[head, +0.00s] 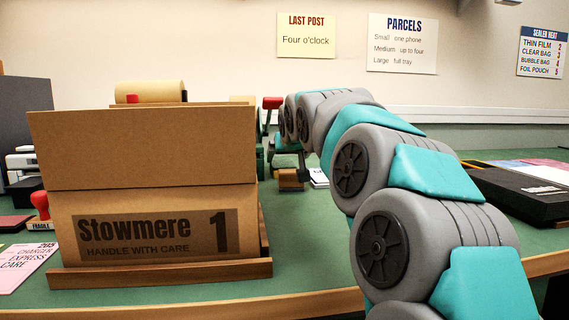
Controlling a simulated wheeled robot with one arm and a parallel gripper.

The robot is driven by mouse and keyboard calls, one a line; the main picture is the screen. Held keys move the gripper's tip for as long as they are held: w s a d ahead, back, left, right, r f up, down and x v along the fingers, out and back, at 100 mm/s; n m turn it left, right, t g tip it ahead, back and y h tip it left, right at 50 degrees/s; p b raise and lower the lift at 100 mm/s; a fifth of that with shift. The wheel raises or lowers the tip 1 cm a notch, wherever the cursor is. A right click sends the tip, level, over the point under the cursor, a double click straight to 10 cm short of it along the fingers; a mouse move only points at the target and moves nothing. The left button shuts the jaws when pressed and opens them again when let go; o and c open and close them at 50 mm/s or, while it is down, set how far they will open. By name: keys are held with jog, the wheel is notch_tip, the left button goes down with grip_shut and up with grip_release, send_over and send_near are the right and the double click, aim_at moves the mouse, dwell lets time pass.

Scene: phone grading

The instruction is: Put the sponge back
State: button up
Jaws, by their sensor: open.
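My arm reaches away over the green bench, and my gripper (293,160) shows small and dark at its far end, partly covered by the arm. Its jaws are open. A small tan-brown block (290,181) sits on the bench just below the gripper. I cannot tell whether this block is the sponge or whether it touches the jaws. No other thing in view is clearly a sponge. The spot behind the large box and behind my arm is hidden.
A large cardboard box (150,150) stands in a wooden tray (165,274) at front left. A red-handled stamp (40,205) and pink card (24,268) lie left of it. A black case (520,192) is at right. Green bench (300,235) between box and arm is clear.

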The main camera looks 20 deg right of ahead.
jog(key=v, duration=0.5)
dwell(1.3)
